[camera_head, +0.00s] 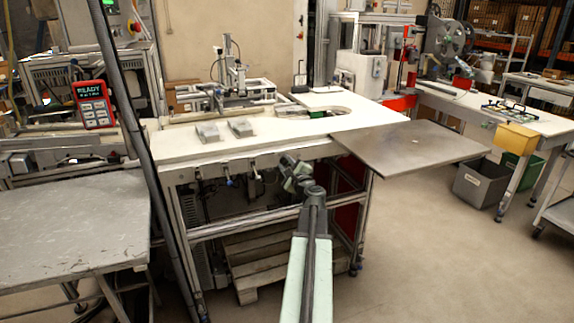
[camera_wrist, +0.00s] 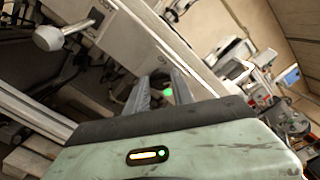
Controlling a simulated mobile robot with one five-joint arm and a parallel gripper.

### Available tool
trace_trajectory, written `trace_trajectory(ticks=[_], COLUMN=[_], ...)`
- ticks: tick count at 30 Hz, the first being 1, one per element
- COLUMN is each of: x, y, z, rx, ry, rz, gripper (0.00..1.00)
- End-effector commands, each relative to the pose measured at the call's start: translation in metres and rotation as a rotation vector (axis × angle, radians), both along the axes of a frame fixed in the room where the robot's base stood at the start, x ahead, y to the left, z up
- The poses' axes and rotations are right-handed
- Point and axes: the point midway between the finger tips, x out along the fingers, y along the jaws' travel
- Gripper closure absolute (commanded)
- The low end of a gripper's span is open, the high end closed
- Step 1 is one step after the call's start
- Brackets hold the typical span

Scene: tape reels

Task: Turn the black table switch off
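The white table (camera_head: 300,128) has small switches along its front edge. A switch with a blue tip (camera_head: 229,182) and another small switch (camera_head: 256,174) hang there, left of my gripper (camera_head: 299,178). Which one is black is too small to tell in the head view. In the wrist view, a switch with a rounded grey lever (camera_wrist: 50,38) and a black base (camera_wrist: 97,20) is on the table's front rail at upper left. My gripper also shows in the wrist view (camera_wrist: 160,88), its fingers apart near the rail. A small green spot (camera_wrist: 168,92) shows between them; I cannot tell what it is.
A grey metal plate (camera_head: 412,148) juts out from the table's right side, close to my arm. A wooden pallet (camera_head: 260,262) lies under the table. A grey worktable (camera_head: 70,225) stands at left. The floor at front right is clear.

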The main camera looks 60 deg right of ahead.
Motion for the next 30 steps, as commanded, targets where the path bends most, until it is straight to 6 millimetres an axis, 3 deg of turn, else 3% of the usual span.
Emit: trace_trajectory(ticks=[14, 30], x=[-0.0022, -0.0026], y=[-0.0010, -0.0008], z=[-0.0005, -0.0018], rx=[-0.111, -0.510], ry=[0.082, 0.375], rz=[-0.004, -0.005], gripper=[1.00, 1.00])
